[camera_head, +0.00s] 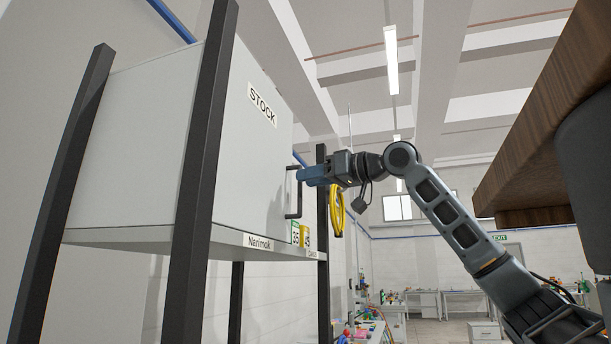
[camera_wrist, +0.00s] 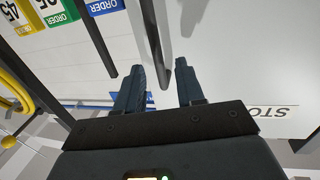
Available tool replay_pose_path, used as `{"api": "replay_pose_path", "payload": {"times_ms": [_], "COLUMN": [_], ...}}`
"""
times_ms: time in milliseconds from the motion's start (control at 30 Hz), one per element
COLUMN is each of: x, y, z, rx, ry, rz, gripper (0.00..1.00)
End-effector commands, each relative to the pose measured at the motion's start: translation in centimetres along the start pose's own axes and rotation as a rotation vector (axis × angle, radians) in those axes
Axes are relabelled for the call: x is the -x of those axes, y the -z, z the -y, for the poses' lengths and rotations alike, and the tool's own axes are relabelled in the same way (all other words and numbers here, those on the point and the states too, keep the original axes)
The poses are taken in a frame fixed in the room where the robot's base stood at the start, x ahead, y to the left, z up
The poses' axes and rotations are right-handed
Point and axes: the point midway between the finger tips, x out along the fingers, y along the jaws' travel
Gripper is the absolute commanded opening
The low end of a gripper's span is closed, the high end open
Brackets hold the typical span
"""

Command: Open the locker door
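The locker (camera_head: 145,150) is a pale grey box in a black frame in the head view. Its door (camera_head: 262,165), labelled STOCK, looks shut; the door face also shows in the wrist view (camera_wrist: 250,55). A dark bar handle (camera_head: 288,195) stands upright near the door's right edge. My gripper (camera_head: 303,175) is at the upper part of this handle, reaching in from the right. In the wrist view, the two fingers of my gripper (camera_wrist: 160,86) are apart, and the dark handle bar (camera_wrist: 155,40) runs into the gap between them. I cannot tell whether they touch it.
Black frame posts (camera_head: 200,180) stand close around the locker. A yellow cable coil (camera_head: 337,210) hangs just under my wrist. Several coloured number cards (camera_wrist: 48,10) sit below the door. A wooden tabletop edge (camera_head: 540,120) overhangs at right. Cluttered benches stand far back.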

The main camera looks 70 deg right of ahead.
Motion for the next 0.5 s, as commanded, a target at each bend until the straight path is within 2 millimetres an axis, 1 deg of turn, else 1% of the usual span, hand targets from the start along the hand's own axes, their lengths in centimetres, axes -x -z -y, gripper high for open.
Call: {"api": "replay_pose_path", "payload": {"times_ms": [33, 100, 200, 467, 500], "x": [-0.6, -1.2, -1.8, -1.9, -1.9], "y": [0.1, 0.1, 0.0, 0.0, 0.0], "z": [0.0, -0.1, 0.0, 0.0, 0.0], "rx": [0.0, -0.001, 0.0, 0.0, 0.0], "ry": [0.0, -0.001, -0.001, 0.0, 0.0], "rz": [0.001, 0.0, 0.0, -0.001, -0.001], "gripper": [0.38, 0.38, 0.38, 0.38, 0.36]}}
